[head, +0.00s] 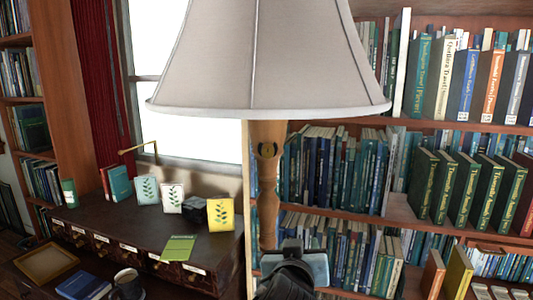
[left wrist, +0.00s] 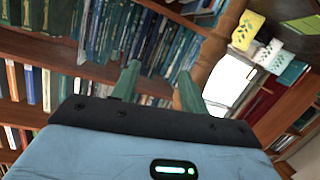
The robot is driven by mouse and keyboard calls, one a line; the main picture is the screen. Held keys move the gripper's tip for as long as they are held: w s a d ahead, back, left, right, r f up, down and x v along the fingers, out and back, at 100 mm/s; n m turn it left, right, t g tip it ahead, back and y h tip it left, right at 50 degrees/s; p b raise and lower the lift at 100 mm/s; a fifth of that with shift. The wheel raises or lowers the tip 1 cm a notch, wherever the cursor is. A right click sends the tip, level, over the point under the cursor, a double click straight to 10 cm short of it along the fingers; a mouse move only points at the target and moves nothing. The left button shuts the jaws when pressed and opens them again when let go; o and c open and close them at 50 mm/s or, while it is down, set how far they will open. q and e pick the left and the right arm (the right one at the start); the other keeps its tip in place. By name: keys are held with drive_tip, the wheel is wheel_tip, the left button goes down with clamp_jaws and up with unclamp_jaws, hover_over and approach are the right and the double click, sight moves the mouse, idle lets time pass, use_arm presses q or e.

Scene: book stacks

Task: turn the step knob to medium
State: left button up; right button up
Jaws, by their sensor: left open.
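A floor lamp with a pale grey shade (head: 265,55) and a wooden post (head: 268,195) stands in the middle of the head view. My left gripper (head: 292,247) is low in front of the post, well below the knob. In the left wrist view its two green fingers (left wrist: 157,85) are apart with nothing between them. The post (left wrist: 208,58) passes beside the right finger there. My right gripper is not in view.
Bookshelves (head: 400,215) fill the right and back. The air around the knob is clear below the shade.

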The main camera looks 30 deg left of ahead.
use_arm(q)
wheel_tip(320, 180, up, 11)
drive_tip(key=s+a+n+y, duration=0.1)
drive_tip(key=s+n+y, duration=0.2)
drive_tip(key=n, duration=0.1)
drive_tip(key=n+y, duration=0.2)
drive_tip(key=n, duration=0.3)
approach(268, 154)
drive_tip(key=x, duration=0.2)
drive_tip(key=shift+x, duration=3.8)
clamp_jaws()
